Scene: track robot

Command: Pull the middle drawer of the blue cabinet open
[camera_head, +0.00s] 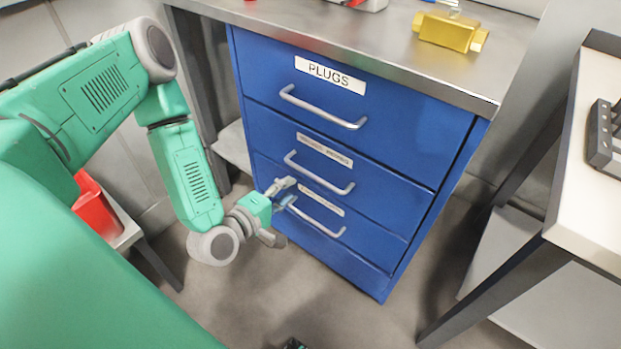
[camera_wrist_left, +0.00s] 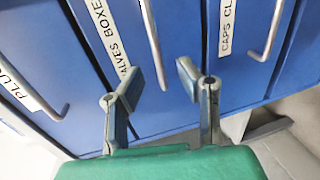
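The blue cabinet (camera_head: 262,68) stands under a workbench with its drawers shut. The middle drawer (camera_head: 390,190) has a white label and a grey bar handle (camera_head: 318,175). In the left wrist view, this handle (camera_wrist_left: 151,40) runs down from the top edge, beside a label partly reading "ALVES BOXE". My left gripper (camera_head: 282,190) is in front of the cabinet, near the left ends of the middle and bottom handles. In the wrist view its fingers (camera_wrist_left: 161,80) are apart, with the middle handle's end showing between the tips; contact cannot be told.
The top drawer (camera_head: 400,115) is labelled "PLUGS"; the bottom drawer handle (camera_head: 315,215) is close below my gripper. A yellow part (camera_head: 448,32) sits on the workbench (camera_head: 400,60). A white table (camera_head: 595,200) stands at right, a red bin (camera_head: 95,207) at left. Floor before the cabinet is clear.

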